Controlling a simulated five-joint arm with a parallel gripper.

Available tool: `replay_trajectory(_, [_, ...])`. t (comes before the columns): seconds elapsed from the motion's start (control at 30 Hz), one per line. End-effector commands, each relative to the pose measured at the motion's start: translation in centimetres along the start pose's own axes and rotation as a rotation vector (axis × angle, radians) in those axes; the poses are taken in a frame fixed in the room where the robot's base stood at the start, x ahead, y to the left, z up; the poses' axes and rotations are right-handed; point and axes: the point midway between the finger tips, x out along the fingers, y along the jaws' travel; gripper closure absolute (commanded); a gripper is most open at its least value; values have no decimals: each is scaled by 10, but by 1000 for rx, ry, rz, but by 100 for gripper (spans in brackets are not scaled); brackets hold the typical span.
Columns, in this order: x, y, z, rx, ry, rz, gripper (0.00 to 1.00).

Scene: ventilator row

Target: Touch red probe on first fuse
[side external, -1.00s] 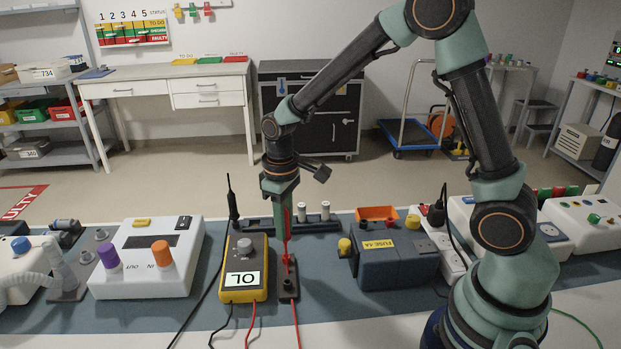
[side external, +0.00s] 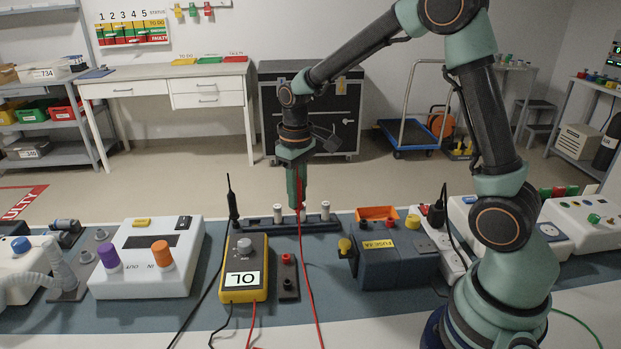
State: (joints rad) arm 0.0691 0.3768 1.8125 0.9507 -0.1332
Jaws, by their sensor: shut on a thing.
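My gripper (side external: 298,200) points down, shut on the red probe (side external: 300,217), whose red lead hangs toward the front edge. The probe tip is too small to make out. My gripper is over the dark fuse rail (side external: 262,226), between two pale upright fuses: the left fuse (side external: 277,213) and the right fuse (side external: 325,210). Contact with a fuse cannot be told. The black probe (side external: 232,199) stands upright at the rail's left end. The yellow multimeter (side external: 245,265) stands in front and reads OL.
A blue fuse tester box (side external: 393,258) with a yellow knob stands to the right. Loose leads cross the front.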

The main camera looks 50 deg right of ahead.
Motion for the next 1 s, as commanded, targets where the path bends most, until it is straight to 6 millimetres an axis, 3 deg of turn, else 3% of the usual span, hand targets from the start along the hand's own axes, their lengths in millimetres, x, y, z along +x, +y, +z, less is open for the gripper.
replay_trajectory(0.03, [-8, 20, -2, 60, 4, 1, 100])
replay_trajectory(0.2, [-29, 72, 0, 218, 2, 1, 100])
replay_trajectory(0.37, [-41, 99, 4, 305, 2, 1, 100])
replay_trajectory(0.57, [-39, 106, 6, 328, -1, 0, 100])
replay_trajectory(1.0, [-5, 106, 6, 326, -1, 0, 100])
